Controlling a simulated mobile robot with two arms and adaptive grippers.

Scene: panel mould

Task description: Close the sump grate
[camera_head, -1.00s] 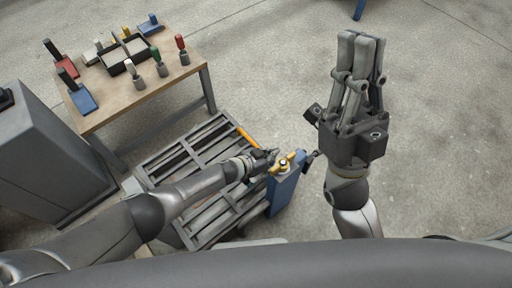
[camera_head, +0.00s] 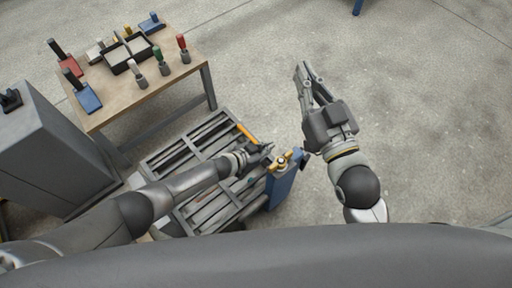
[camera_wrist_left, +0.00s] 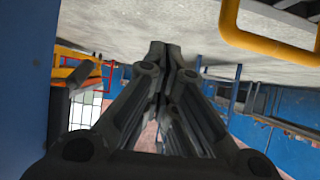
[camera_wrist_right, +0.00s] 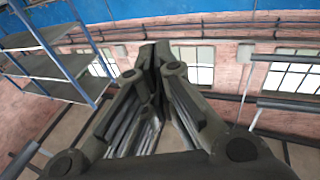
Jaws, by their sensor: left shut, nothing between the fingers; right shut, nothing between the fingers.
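The grey slatted sump grate (camera_head: 158,162) lies low between the workbench and a blue post, with an orange bar (camera_head: 245,132) along its far right edge. I cannot tell how far it is open. My left arm crosses over it and hides its middle. My left gripper (camera_head: 267,148) is shut and empty at its right side, close to the yellow handle (camera_head: 284,160) on the blue post (camera_head: 281,187). It also shows shut in the left wrist view (camera_wrist_left: 166,52). My right gripper (camera_head: 303,74) is shut and empty over open floor, also shown in the right wrist view (camera_wrist_right: 156,52).
A wooden workbench (camera_head: 160,88) with several hand tools and a black tray (camera_head: 130,52) stands at the upper left. A grey cabinet (camera_head: 50,150) stands at the far left. The concrete floor on the right is clear. A yellow bar (camera_wrist_left: 265,38) shows in the left wrist view.

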